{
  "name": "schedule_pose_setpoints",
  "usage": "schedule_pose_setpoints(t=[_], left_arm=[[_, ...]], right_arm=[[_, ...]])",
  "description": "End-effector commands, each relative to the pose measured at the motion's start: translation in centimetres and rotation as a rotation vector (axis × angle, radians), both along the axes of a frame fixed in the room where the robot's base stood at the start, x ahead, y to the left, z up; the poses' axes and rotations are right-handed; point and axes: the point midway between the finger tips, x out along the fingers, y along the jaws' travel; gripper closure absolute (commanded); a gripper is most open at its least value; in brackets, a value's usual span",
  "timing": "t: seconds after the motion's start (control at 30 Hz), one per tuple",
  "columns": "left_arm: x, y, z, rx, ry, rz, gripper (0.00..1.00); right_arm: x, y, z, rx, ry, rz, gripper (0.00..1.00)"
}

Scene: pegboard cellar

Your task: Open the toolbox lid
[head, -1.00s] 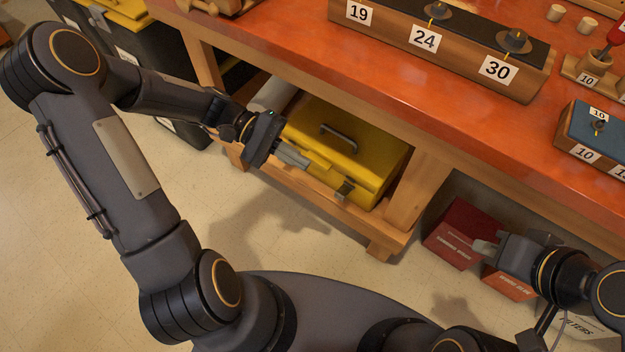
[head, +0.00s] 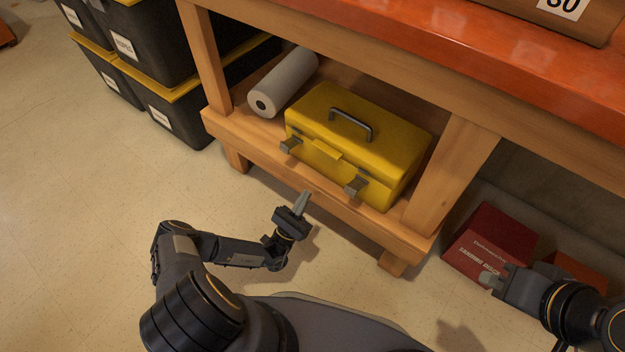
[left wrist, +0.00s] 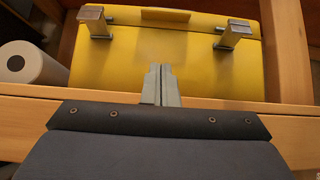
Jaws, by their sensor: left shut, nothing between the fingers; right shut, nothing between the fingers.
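The yellow toolbox (head: 350,150) sits on the workbench's lower shelf with its lid down and a dark handle (head: 351,122) on top. Two grey latches, one on the left (head: 291,145) and one on the right (head: 356,186), stick out from its front. My left gripper (head: 302,200) is shut and empty, just in front of the shelf edge and below the toolbox's front. In the left wrist view its closed fingers (left wrist: 161,75) point at the yellow front (left wrist: 190,70), between the two latches. My right gripper (head: 489,281) is shut and empty by a red box.
A white paper roll (head: 284,82) lies left of the toolbox. The wooden shelf edge (head: 330,198) and a bench leg (head: 452,175) frame it. The orange benchtop (head: 480,40) overhangs above. A red box (head: 490,243) stands at right, black bins (head: 180,105) at left.

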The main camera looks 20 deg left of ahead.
Motion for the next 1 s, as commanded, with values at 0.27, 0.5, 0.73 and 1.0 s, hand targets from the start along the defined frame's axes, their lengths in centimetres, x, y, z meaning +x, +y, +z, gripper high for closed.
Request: schedule_pose_setpoints(t=[0.27,0.5,0.73,1.0], left_arm=[[3.2,-1.5,3.7,0.002,-0.005,-0.008,1.00],[6.3,-2.7,7.2,0.003,-0.004,-0.008,1.00],[6.1,-2.6,10.2,0.002,-0.002,-0.007,1.00],[6.1,-2.6,10.8,0.004,0.000,-0.006,1.00]], right_arm=[[0.0,0.0,-0.3,0.000,0.000,0.000,1.00],[0.0,0.0,-0.9,0.000,0.000,0.000,1.00],[0.0,0.0,-1.1,0.000,0.000,0.000,1.00],[0.0,0.0,-1.1,0.000,0.000,0.000,1.00]])
